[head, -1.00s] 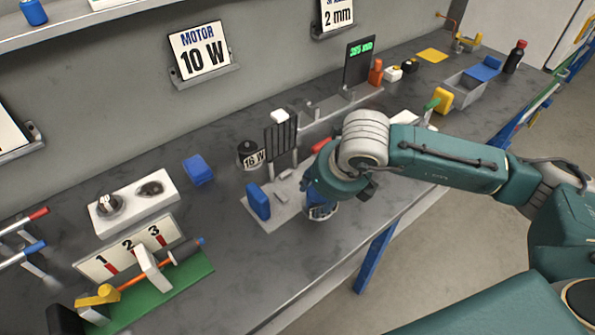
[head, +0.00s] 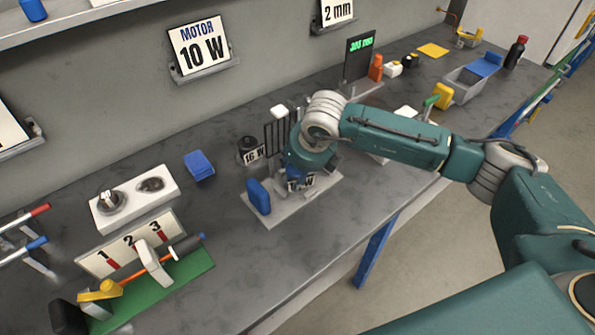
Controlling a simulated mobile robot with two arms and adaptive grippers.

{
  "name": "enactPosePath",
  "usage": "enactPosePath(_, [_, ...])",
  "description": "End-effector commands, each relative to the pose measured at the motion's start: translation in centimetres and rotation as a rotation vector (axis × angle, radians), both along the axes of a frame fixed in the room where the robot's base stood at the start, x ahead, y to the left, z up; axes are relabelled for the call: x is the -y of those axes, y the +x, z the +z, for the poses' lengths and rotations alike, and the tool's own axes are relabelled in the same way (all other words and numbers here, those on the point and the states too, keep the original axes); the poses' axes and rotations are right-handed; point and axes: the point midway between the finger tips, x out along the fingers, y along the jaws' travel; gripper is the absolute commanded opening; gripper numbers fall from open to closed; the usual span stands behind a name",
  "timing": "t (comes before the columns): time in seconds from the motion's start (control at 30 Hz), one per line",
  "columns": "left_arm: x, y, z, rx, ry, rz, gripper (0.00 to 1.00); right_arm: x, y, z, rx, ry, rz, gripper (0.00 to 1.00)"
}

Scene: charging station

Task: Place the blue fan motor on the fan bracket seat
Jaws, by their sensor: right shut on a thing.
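My right gripper (head: 299,180) points down over the grey base plate (head: 283,213) of the fan bracket, at its middle. It is shut on the blue fan motor (head: 308,181), which is mostly hidden; a bit of its white label with a "W" shows. I cannot tell whether the motor touches the plate. A blue upright block (head: 258,197) stands at the plate's left end. A dark grille (head: 275,133) stands behind the gripper. The seat itself is hidden by the gripper. My left gripper is not in view.
A black motor labelled 16 W (head: 249,150) stands just behind the plate. A blue block (head: 199,165) lies further left. A sign reads MOTOR 10 W (head: 201,46). A green-based fixture (head: 180,280) is front left. The bench between it and the plate is clear.

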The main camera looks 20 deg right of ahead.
Motion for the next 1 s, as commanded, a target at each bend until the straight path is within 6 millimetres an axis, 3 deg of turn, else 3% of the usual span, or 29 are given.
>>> enactPosePath(0.17, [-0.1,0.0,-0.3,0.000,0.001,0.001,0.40,0.0,0.0,-0.2,0.001,0.001,0.000,0.16])
enactPosePath(0.2, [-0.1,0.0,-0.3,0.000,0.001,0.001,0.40,0.0,0.0,-0.2,0.000,0.000,0.000,0.54])
enactPosePath(0.3, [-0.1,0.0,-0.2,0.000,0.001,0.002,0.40,0.0,0.0,-0.1,-0.001,0.000,0.000,0.69])
enactPosePath(0.7, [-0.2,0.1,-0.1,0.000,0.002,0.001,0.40,0.0,-0.1,0.6,0.002,0.001,0.000,0.69])
enactPosePath(1.0, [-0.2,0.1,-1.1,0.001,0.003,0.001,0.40,0.5,-2.4,6.1,0.005,0.001,0.001,0.69])
